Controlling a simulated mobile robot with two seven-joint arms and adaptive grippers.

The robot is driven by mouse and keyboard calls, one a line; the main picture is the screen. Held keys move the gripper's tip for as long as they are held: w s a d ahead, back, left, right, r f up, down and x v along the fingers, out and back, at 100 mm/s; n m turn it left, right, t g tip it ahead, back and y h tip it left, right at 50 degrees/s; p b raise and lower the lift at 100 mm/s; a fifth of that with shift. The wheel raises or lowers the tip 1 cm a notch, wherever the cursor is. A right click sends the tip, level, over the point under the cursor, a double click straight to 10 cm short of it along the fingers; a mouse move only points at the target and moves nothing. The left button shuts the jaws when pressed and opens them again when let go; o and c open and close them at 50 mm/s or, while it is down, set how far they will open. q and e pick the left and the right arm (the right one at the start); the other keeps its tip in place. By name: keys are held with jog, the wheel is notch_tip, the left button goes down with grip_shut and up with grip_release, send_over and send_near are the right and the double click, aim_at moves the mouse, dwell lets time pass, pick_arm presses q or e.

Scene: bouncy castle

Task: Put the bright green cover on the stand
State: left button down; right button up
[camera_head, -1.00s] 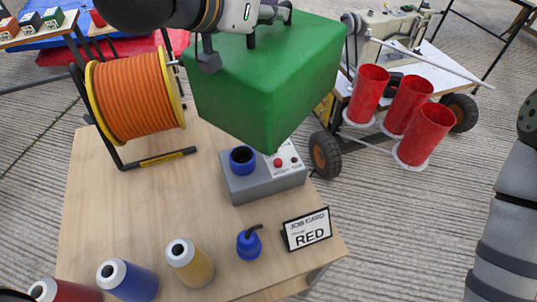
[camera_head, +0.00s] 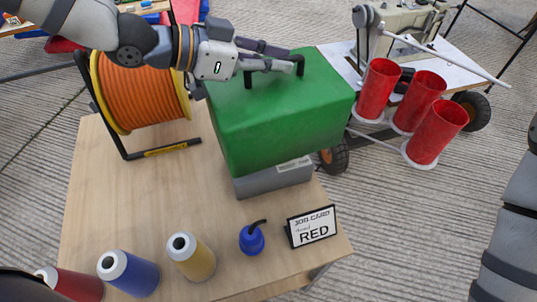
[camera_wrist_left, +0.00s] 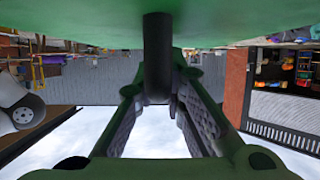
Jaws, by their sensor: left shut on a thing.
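The bright green cover (camera_head: 275,130) is a large box-like shell with a dark handle on top. My left gripper (camera_head: 290,64) is shut on that handle. In the left wrist view the dark handle (camera_wrist_left: 157,60) stands between the fingers, under the green surface (camera_wrist_left: 80,20). The cover is in front of and above a grey box (camera_head: 275,180) on the wooden table, hiding its top. I cannot tell whether they touch, and no separate stand can be made out. My right gripper is out of view.
An orange cable reel (camera_head: 140,92) stands at the table's back left. Red, blue and yellow cones (camera_head: 190,257), a blue plug (camera_head: 252,240) and a job card reading RED (camera_head: 312,227) line the front. A cart with red cups (camera_head: 437,133) stands right. The table's middle left is clear.

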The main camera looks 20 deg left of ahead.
pick_arm(q)
notch_tip(320, 180, down, 15)
jog(key=s+b, duration=0.1)
jog(key=b, duration=0.1)
jog(key=shift+a+r+m+g, duration=0.15)
jog(key=shift+a+m+g, duration=0.15)
jog(key=shift+a+m, duration=0.15)
jog(key=c, duration=2)
grip_release()
jog(key=shift+s, duration=0.1)
jog(key=shift+c, duration=0.2)
jog(key=o, duration=0.4)
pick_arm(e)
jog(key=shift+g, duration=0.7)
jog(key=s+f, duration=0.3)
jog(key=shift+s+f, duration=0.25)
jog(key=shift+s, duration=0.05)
